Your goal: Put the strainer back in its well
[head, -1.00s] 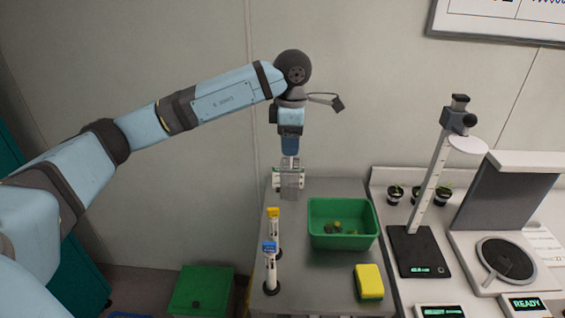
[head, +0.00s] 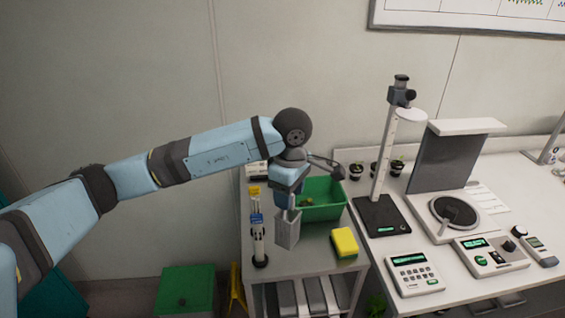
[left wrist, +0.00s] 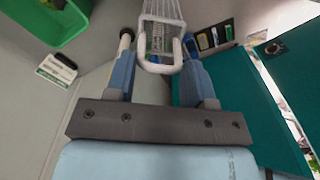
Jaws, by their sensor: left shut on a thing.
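The strainer is a tall, narrow grey mesh basket (head: 287,230). It hangs roughly upright from my left gripper (head: 288,207), in front of the green tub and beside the yellow sponge. In the left wrist view its white looped handle (left wrist: 160,68) sits between the blue fingers, with the mesh (left wrist: 160,20) beyond. My left gripper is shut on the strainer. Whether its bottom touches the table cannot be told. I cannot make out the well. My right gripper is not in view.
The green tub (head: 340,212), partly hidden by my gripper, stands behind. The yellow sponge (head: 344,242) lies at right, and upright blue- and yellow-topped tools (head: 257,235) stand at left. A white bench with a stand (head: 382,218) and instruments (head: 415,274) adjoins at right.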

